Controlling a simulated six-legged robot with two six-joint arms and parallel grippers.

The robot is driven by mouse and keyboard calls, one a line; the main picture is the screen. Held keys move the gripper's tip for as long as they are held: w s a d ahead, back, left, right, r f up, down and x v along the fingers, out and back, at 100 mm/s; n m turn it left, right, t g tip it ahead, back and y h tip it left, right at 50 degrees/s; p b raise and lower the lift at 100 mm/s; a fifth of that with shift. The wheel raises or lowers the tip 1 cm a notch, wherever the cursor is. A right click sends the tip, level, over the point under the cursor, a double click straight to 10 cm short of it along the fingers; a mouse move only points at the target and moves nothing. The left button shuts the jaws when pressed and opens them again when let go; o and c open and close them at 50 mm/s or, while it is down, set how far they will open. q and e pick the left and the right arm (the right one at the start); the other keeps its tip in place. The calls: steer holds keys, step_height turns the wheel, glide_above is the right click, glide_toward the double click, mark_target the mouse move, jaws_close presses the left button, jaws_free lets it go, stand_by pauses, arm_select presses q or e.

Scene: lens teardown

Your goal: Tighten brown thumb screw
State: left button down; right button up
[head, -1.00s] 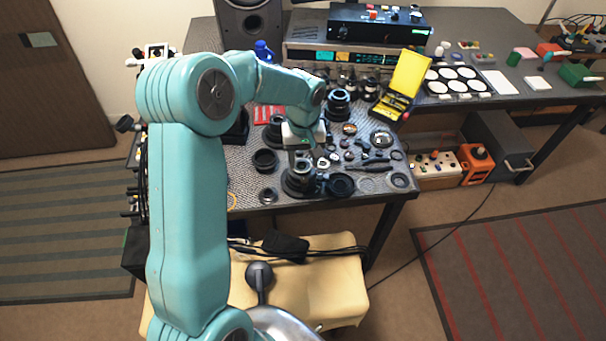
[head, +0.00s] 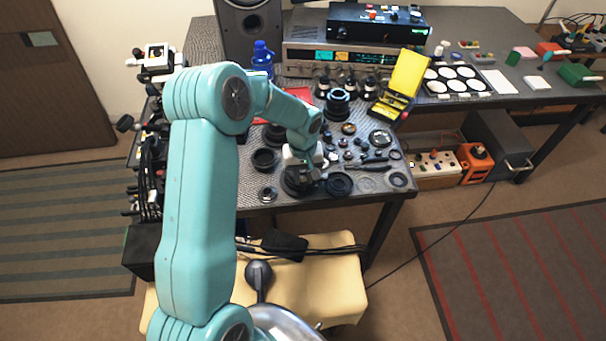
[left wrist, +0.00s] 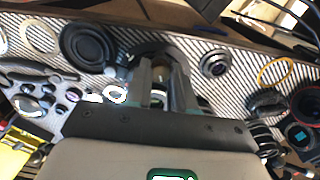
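My left gripper (head: 308,172) is low over the dark round lens mount (head: 295,184) near the front edge of the bench. In the left wrist view the two fingers of my left gripper (left wrist: 163,75) stand apart, pointing down toward a dark round part. A small brownish piece (left wrist: 160,68) shows between the fingers, possibly the brown thumb screw. I cannot tell whether the fingers touch it. In the head view the gripper hides that spot. My right gripper is not in view.
A black ring (head: 338,184) lies just right of the mount, and a lens ring (head: 265,160) lies to its left. Several small lens parts crowd the bench behind. A yellow open box (head: 405,85) stands farther back. The bench's front edge is close by.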

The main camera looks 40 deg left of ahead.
mark_target(303, 179)
arm_select(q)
steer(key=shift+m, duration=0.3)
steer(key=shift+m+b, duration=0.75)
steer(key=shift+m, duration=0.45)
steer(key=shift+m+b, duration=0.5)
steer(key=shift+m, duration=1.7)
steer(key=shift+r, duration=0.1)
steer(key=c, duration=0.9)
jaws_free()
steer(key=shift+c, duration=0.2)
step_height(303, 179, up, 16)
steer(key=shift+r, duration=0.15)
